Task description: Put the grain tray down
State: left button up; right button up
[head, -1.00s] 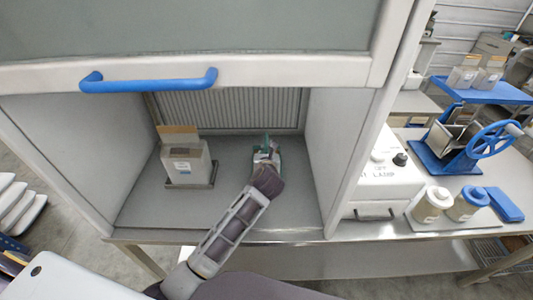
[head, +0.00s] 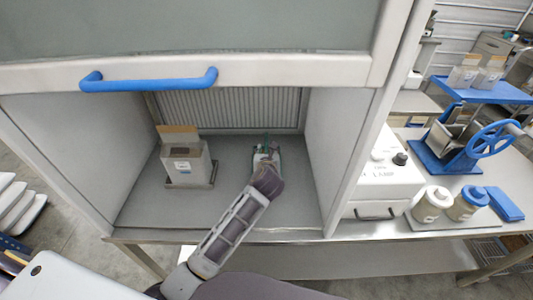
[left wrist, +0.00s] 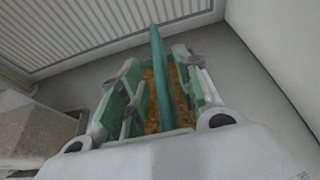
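The grain tray is a green tray with orange-brown grain inside. In the left wrist view its thin teal upright bar (left wrist: 159,75) stands between my fingers, with grain (left wrist: 180,95) behind it. In the head view only a bit of the teal bar (head: 266,141) shows above my gripper. My left gripper (head: 265,153) is low over the cabinet floor, right of centre. In the left wrist view my left gripper (left wrist: 160,85) has its fingers apart, one on each side of the bar, with gaps visible. The tray's underside is hidden. My right gripper is not in view.
A grey box with an open brown flap (head: 185,160) stands on a small tray (head: 190,184) to the left. The cabinet floor (head: 228,190) between is clear. Side walls and a raised sash with a blue handle (head: 150,83) bound the space.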

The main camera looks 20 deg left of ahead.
pick_arm(q)
jog(key=b+v, duration=0.1)
jog(key=v, duration=1)
jog(key=shift+s, duration=0.3)
dwell(0.4)
